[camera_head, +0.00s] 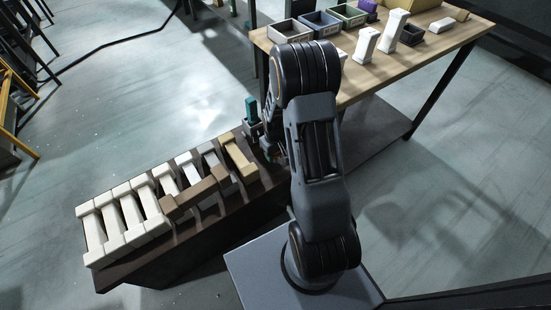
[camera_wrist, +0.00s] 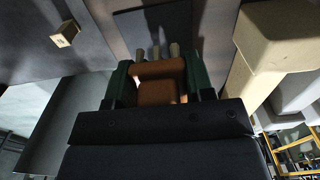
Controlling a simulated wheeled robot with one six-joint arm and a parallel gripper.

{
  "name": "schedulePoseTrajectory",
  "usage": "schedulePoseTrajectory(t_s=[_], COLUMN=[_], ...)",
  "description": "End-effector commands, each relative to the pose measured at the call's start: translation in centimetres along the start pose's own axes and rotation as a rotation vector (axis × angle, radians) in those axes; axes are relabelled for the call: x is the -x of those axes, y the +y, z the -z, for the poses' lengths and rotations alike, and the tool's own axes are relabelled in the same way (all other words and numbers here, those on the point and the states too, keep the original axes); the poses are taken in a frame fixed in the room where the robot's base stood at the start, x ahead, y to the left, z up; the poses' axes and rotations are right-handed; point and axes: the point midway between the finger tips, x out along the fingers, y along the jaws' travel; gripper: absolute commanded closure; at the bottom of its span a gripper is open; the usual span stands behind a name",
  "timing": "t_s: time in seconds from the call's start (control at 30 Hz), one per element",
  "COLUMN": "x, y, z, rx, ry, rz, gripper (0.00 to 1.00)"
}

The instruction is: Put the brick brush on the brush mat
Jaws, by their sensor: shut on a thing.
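My gripper (camera_wrist: 160,76) is shut on an orange-brown block with pale tufts at its far end, which looks like the brick brush (camera_wrist: 160,90). It sits between the two green fingers. In the head view my gripper (camera_head: 254,124) is at the far end of the brick row, and the brush is hidden there by the arm and gripper. A dark flat rectangle (camera_wrist: 160,22), perhaps the brush mat, lies beyond the brush in the wrist view. I cannot tell how far the brush is above it. I cannot make out the mat in the head view.
The kiln car (camera_head: 140,276) carries white, grey, brown and tan bricks (camera_head: 240,158) close to my gripper. Large pale bricks (camera_wrist: 275,50) stand right of it in the wrist view. A small tan block (camera_wrist: 65,34) lies left. A wooden table (camera_head: 425,50) holds bins and white pieces.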

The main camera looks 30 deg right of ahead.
Motion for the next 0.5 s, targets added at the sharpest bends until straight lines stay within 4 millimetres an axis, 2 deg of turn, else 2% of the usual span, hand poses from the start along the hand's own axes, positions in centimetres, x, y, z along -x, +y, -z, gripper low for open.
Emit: schedulePoseTrajectory(t_s=[0.2,0.5], x=[-3.3,-3.3], y=[0.2,0.2], z=[-0.1,0.0], rx=[-0.001,-0.001], ry=[-0.002,0.001], rz=[0.001,0.0], gripper=[0.77,0.77])
